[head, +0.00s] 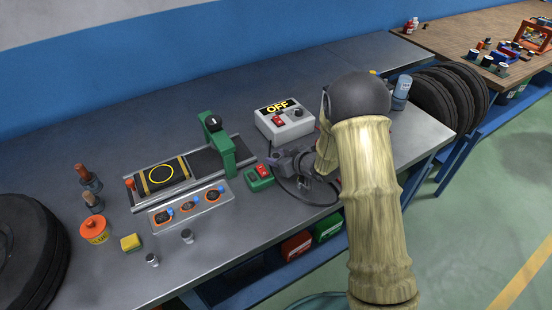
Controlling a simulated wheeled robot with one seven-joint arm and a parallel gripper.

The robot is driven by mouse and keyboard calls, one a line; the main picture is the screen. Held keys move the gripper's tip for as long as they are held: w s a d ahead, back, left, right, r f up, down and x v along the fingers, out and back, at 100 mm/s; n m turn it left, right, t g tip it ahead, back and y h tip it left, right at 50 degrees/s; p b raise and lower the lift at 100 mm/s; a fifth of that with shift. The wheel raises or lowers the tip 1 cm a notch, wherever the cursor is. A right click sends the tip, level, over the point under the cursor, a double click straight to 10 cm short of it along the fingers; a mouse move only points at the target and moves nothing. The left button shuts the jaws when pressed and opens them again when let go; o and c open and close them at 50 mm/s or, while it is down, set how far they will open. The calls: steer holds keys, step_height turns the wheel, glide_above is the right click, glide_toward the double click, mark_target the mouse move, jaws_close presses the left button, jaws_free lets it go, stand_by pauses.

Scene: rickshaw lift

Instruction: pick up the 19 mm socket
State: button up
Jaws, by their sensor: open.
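Two small grey metal cylinders that look like sockets stand on the grey workbench (255,215) near its front edge. One is at the front left (152,260), and the other is a little farther right and back (187,236). Their size marks are too small to read, so I cannot tell which is 19 mm. My gripper (304,180) is partly hidden behind my bamboo-like arm, low over the right half of the bench among dark cables. It is open, well to the right of both cylinders, and I see nothing held in it.
A yellow sponge (131,242), an orange-lidded tin (94,230) and a tray of patches (192,207) stand near the cylinders. A green clamp press (216,147) rises behind. A grey OFF switch box (284,121) and a green red-switched box (259,178) stand nearer my gripper. A tyre (30,250) is left.

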steer(key=shift+s, duration=0.1)
steer(key=shift+d, duration=0.1)
steer(key=c, duration=0.8)
steer(key=shift+o, duration=0.2)
steer(key=shift+r, duration=0.2)
step_height(320, 180, up, 10)
steer(key=shift+f, duration=0.15)
